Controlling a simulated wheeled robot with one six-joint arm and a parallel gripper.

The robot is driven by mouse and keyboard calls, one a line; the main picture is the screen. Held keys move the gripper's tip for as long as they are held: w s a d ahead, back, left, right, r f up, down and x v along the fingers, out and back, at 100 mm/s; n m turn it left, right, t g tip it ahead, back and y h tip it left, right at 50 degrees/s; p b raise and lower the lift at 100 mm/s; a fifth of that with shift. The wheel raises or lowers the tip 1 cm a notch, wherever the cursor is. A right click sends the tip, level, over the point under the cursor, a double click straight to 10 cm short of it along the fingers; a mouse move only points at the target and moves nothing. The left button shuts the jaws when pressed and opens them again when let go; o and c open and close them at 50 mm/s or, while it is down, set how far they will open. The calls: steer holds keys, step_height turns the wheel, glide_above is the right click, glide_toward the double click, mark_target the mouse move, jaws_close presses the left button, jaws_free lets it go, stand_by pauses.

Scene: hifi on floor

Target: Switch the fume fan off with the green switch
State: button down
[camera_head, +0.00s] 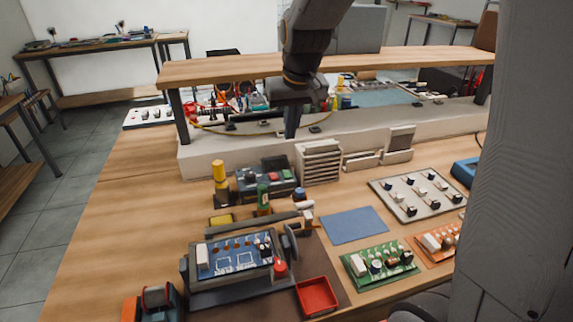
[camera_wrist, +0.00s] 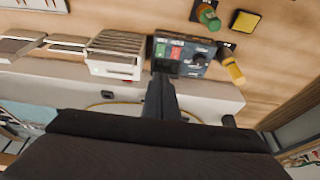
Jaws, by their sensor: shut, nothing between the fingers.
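A dark control box (camera_head: 265,177) stands on the bench behind the bottles. In the wrist view the box (camera_wrist: 181,55) shows a green switch (camera_wrist: 161,50), a red switch (camera_wrist: 176,52) and a round black knob. A pale slatted box (camera_head: 319,161), possibly the fume fan, stands beside it; it also shows in the wrist view (camera_wrist: 116,50). My gripper (camera_head: 291,132) is shut and empty, above the ledge behind the control box. In the wrist view its fingertips (camera_wrist: 163,82) overlap the box's near edge below the green switch; contact cannot be told.
A wooden shelf (camera_head: 400,61) crosses behind the box. A yellow-topped bottle (camera_head: 219,178) and green bottle (camera_head: 263,195) stand close in front. A circuit-board holder (camera_head: 235,285), red tray (camera_head: 317,296) and blue mat (camera_head: 352,225) lie nearer. Bench is clear at left.

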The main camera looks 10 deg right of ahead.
mark_target(286, 171)
steer(key=p+x, duration=0.1)
steer(key=x, duration=0.3)
steer(key=p+x, duration=0.1)
steer(key=x, duration=0.8)
steer(key=shift+s+f+p, duration=0.25)
steer(key=shift+f+p, duration=0.15)
steer(key=shift+f, duration=0.1)
steer(key=shift+d, duration=0.15)
